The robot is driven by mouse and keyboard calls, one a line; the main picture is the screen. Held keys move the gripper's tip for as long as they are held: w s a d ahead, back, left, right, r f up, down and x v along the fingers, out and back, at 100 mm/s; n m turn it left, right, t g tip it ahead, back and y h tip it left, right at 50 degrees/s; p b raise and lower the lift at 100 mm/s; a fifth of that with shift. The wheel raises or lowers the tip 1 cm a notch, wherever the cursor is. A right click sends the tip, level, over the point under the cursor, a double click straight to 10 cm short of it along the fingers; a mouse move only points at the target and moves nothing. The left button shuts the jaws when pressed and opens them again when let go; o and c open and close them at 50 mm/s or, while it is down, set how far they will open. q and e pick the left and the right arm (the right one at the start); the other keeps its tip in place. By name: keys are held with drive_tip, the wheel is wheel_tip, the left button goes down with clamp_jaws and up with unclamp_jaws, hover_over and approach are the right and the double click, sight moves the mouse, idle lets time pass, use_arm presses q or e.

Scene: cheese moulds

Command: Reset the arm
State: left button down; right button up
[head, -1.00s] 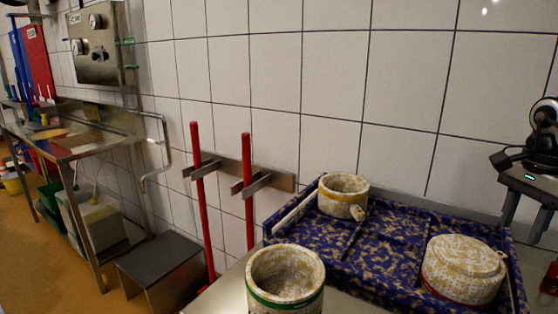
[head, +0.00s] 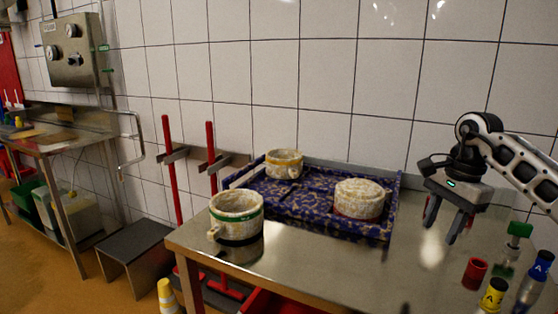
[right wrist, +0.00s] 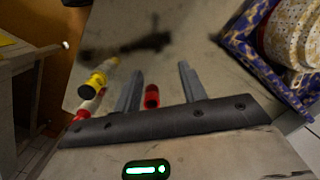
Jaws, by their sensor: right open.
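My right gripper (head: 449,222) hangs above the right part of the steel table (head: 290,262), fingers pointing down, open and empty. In the right wrist view its two fingers (right wrist: 158,90) stand apart, with a red cup-like object (right wrist: 152,97) showing between them, apparently below. My left gripper is not in view. A mottled mould with a green band (head: 236,217) stands on the table's left part. A mould with a yellow band (head: 284,164) and a round mould with a red band (head: 358,199) sit in the blue mottled tray (head: 315,222).
A red cylinder (head: 474,273), a yellow bottle (head: 492,296), a blue bottle (head: 533,279) and a green-topped item (head: 519,230) stand at the table's right. The table between tray and bottles is clear. A tiled wall (head: 330,90) closes the back.

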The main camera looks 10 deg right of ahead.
drive_tip(key=a+f+y, duration=0.1)
drive_tip(key=a+f, duration=0.1)
drive_tip(key=a, duration=0.2)
drive_tip(key=w+a+f+y, duration=0.1)
drive_tip(key=a+f, duration=0.1)
drive_tip(key=a, duration=0.2)
drive_tip(key=w+a+f+y, duration=0.1)
drive_tip(key=a+f+y, duration=0.1)
drive_tip(key=a, duration=0.2)
drive_tip(key=shift+a, duration=0.2)
drive_tip(key=s+a+f+m+t+y, duration=0.1)
drive_tip(key=s+a+m+t+y, duration=0.2)
drive_tip(key=a+m+t+y, duration=0.6)
drive_tip(key=s+a+f+m+t+y, duration=0.1)
drive_tip(key=s+a+m+t+y, duration=0.15)
drive_tip(key=a+m, duration=1.15)
drive_tip(key=s+d+f+m+h, duration=0.1)
drive_tip(key=s+f+m+h, duration=0.3)
drive_tip(key=m, duration=0.6)
drive_tip(key=s+d+f+m+g+h, duration=0.1)
drive_tip(key=s+d+f+m+h, duration=0.1)
drive_tip(key=s+f+m+h, duration=0.3)
drive_tip(key=s+d+f+m+h, duration=0.2)
drive_tip(key=s+f+m+h, duration=0.2)
drive_tip(key=f+m, duration=0.5)
drive_tip(key=s+m, duration=0.1)
drive_tip(key=m, duration=0.5)
drive_tip(key=shift+p, duration=0.3)
drive_tip(key=shift+g+h, duration=0.25)
drive_tip(key=shift+c, duration=0.6)
